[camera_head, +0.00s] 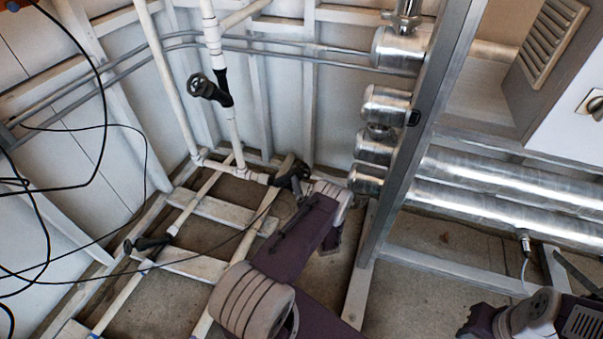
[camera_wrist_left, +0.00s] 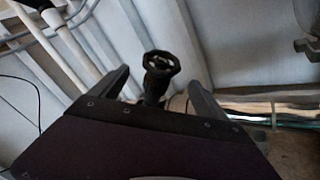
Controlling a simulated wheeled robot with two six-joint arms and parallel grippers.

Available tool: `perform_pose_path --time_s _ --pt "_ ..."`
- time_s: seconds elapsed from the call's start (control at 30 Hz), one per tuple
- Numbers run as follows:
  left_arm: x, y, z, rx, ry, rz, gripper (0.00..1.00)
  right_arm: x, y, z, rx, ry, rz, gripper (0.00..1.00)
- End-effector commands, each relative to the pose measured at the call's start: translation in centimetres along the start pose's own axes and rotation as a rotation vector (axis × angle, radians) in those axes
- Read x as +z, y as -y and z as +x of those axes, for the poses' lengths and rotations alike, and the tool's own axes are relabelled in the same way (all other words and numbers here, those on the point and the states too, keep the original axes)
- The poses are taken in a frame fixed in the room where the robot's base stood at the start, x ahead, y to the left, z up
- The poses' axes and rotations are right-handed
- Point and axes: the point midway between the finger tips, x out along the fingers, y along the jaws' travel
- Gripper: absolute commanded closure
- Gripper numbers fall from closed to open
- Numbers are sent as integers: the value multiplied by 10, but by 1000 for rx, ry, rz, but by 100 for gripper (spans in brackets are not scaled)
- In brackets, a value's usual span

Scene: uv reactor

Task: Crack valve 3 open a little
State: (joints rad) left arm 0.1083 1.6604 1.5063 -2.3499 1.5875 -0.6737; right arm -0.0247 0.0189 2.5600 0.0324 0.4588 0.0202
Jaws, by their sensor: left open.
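A black valve with a faceted round handle (camera_wrist_left: 161,66) stands between and beyond the two dark fingers of my left gripper (camera_wrist_left: 160,90) in the left wrist view. The gripper is open, and I see no finger closed on the handle. In the head view, a black valve (camera_head: 291,178) low on the white piping is just ahead of my left gripper (camera_head: 302,202); the wrist blocks part of that area. Other black valves are on the upright pipe (camera_head: 207,89) and at the lower left (camera_head: 150,242). I read no number on any valve. My right gripper is out of view.
A metal post (camera_head: 412,130) rises right of my left arm, with shiny thick pipes (camera_head: 500,195) behind it. Loose black cables (camera_head: 45,235) hang at the left. A grey cabinet (camera_head: 535,85) stands at upper right.

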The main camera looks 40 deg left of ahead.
Motion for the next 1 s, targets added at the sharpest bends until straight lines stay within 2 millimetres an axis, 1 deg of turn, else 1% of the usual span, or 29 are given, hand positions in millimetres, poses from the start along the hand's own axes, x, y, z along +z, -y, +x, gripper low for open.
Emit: perform_pose_path --time_s 0.03,0.1,0.2,0.3,0.47,0.67,0.7,0.77,0.8,0.87,0.9,0.93,1.0 --pt "-4 2 11 6 0 -4 14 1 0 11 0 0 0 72" --pt "-5 2 27 7 0 -5 14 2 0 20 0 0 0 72" --pt "-5 2 47 6 0 -5 14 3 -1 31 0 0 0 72" --pt "-4 2 63 5 1 -4 14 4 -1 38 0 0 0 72" --pt "-1 0 75 3 1 -2 14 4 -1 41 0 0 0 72" --pt "0 0 76 1 0 -1 14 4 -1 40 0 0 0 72" --pt "0 0 75 1 0 -1 17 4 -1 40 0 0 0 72" --pt "0 0 75 1 0 -1 34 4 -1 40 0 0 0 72" --pt "0 0 75 1 0 -1 45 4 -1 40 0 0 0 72" --pt "0 0 75 1 0 -1 62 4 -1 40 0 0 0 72" --pt "0 0 75 1 0 -1 73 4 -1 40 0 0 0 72" --pt "0 0 75 2 0 -1 75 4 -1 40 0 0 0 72" --pt "0 0 75 3 0 -2 75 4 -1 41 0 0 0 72"
